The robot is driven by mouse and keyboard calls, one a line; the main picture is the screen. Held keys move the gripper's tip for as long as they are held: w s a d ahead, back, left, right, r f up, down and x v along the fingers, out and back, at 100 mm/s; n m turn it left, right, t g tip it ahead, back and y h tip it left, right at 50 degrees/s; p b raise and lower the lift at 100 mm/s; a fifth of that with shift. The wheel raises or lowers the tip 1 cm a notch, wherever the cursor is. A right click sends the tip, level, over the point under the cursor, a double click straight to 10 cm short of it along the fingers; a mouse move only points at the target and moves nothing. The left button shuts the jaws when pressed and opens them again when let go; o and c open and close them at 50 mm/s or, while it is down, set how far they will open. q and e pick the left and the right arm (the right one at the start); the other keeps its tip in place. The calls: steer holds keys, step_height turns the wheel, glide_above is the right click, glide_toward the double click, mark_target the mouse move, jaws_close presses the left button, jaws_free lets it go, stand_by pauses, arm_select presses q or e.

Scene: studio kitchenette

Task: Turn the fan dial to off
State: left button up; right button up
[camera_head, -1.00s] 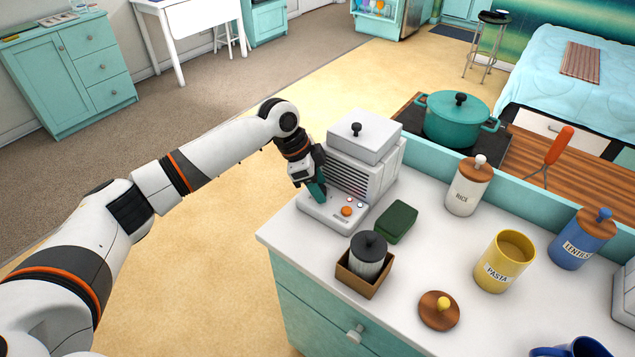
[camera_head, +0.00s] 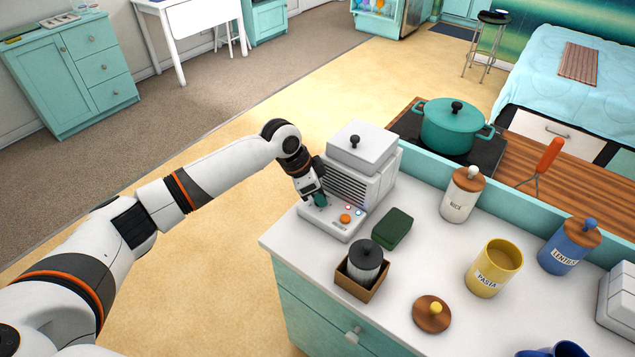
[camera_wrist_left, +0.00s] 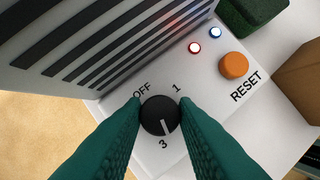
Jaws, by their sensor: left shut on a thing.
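The fan dial (camera_wrist_left: 160,115) is a round black knob on the white panel of a slatted grey-white unit (camera_head: 345,190). Its white pointer line points down toward the "3" mark in the left wrist view. "OFF" is printed at its upper left and "1" at its upper right; no "2" is visible. My left gripper (camera_head: 319,200) has teal fingers and comes down onto the panel. In the left wrist view the fingers (camera_wrist_left: 160,120) are on either side of the dial, shut on it. The fingers hide the dial in the head view. My right gripper is not in view.
An orange reset button (camera_wrist_left: 233,65), a red light (camera_wrist_left: 194,48) and a bluish-white light (camera_wrist_left: 215,33) are near the dial. A dark green block (camera_head: 391,229) and a brown box with a dark-lidded jar (camera_head: 364,262) stand close by. Several canisters are farther right.

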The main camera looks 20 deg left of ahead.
arm_select(q)
steer(key=n+y+p, duration=0.1)
steer(key=n+p, duration=0.2)
steer(key=p, duration=0.1)
steer(key=n+t+y+p, duration=0.1)
steer(key=n+p, duration=0.2)
steer(key=p, duration=0.1)
steer(key=n+p, duration=0.3)
steer(key=p, duration=0.1)
steer(key=shift+s+d+r+t+y, duration=0.2)
steer(key=shift+d+r+t+y, duration=0.1)
steer(key=shift+t+y, duration=0.1)
steer(key=n+p, duration=0.1)
steer(key=n, duration=0.1)
steer(key=n+y+p, duration=0.1)
steer(key=shift+d+f+n+p, duration=0.1)
steer(key=shift+f+n+p, duration=0.1)
steer(key=shift+n+p, duration=0.2)
steer(key=shift+n+y+p, duration=0.45)
steer(key=shift+n+y, duration=0.15)
steer(key=shift+n, duration=0.5)
steer(key=shift+w+f+n+y, duration=0.1)
steer(key=shift+n+y, duration=0.3)
steer(key=shift+n, duration=0.7)
steer(key=o, duration=1)
steer(key=v, duration=1.2)
steer(key=shift+w+d, duration=0.1)
steer(key=shift+w, duration=0.05)
